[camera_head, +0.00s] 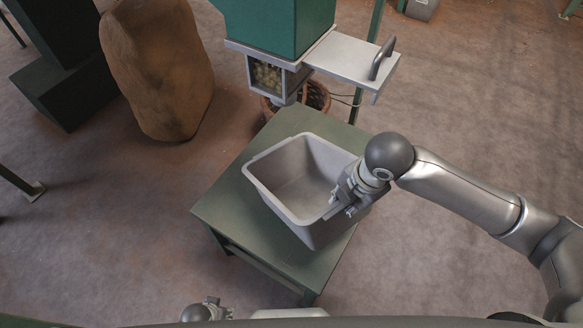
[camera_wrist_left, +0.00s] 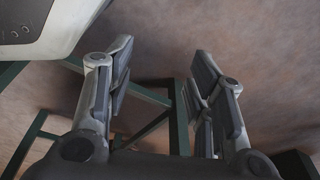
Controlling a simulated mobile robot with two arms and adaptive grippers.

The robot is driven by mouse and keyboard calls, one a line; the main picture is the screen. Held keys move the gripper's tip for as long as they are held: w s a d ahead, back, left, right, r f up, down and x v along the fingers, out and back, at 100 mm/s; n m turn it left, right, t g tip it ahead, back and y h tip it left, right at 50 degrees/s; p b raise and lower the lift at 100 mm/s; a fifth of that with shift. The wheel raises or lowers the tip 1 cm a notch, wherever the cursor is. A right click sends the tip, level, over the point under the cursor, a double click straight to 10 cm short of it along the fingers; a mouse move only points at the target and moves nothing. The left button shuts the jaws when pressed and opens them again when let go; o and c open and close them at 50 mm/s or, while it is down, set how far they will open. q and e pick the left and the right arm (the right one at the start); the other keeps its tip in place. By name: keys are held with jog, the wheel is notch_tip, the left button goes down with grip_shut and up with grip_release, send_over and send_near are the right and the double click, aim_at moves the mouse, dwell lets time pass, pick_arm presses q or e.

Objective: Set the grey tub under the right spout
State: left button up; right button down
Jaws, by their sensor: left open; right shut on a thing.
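The grey tub (camera_head: 277,185) is on or just above the green table (camera_head: 222,207), open side up; I cannot tell whether it touches the top. It looks empty inside. My right gripper (camera_head: 338,207) is shut on the tub's right rim. The spout (camera_head: 286,97) hangs under the green hopper (camera_head: 275,25), behind and above the tub's far side. The tub's body stands in front of the spout, nearer to me. My left gripper (camera_head: 207,311) is low at the bottom edge of the head view. In the left wrist view the left gripper (camera_wrist_left: 165,85) is open and empty.
A grey slide plate with a dark handle (camera_head: 382,58) juts right from the hopper. A window (camera_head: 267,77) above the spout shows nuts. A brown sack (camera_head: 158,65) stands on the floor at left. A basket (camera_head: 317,96) is behind the table. The table's left corner is bare.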

jog(key=shift+w+a+f, duration=0.15)
jog(key=shift+w, duration=0.3)
jog(key=w+a+f+b, duration=0.2)
jog(key=w+f, duration=0.2)
jog(key=w, duration=0.3)
jog(key=b, duration=0.2)
send_near(309, 188)
jog(key=shift+s+d+r, duration=0.3)
jog(key=shift+s+d, duration=0.1)
jog(key=shift+d, duration=0.25)
jog(key=shift+w+a+f, duration=0.15)
jog(key=shift+w+f, duration=0.3)
jog(key=shift+f, duration=0.1)
jog(key=shift+s+b+x, duration=0.1)
jog(key=shift+b+x, duration=0.2)
jog(key=shift+x, duration=0.4)
jog(key=shift+s+b+x, duration=0.15)
jog(key=shift+b+x, duration=0.15)
jog(key=shift+x, duration=0.35)
jog(key=c, duration=1.2)
grip_release()
pick_arm(q)
jog(key=w+r, duration=0.2)
jog(key=r, duration=0.6)
jog(key=w+d+r+t, duration=0.1)
jog(key=w+r, duration=0.2)
jog(key=r, duration=0.5)
jog(key=shift+w, duration=0.35)
pick_arm(e)
jog(key=shift+r, duration=0.1)
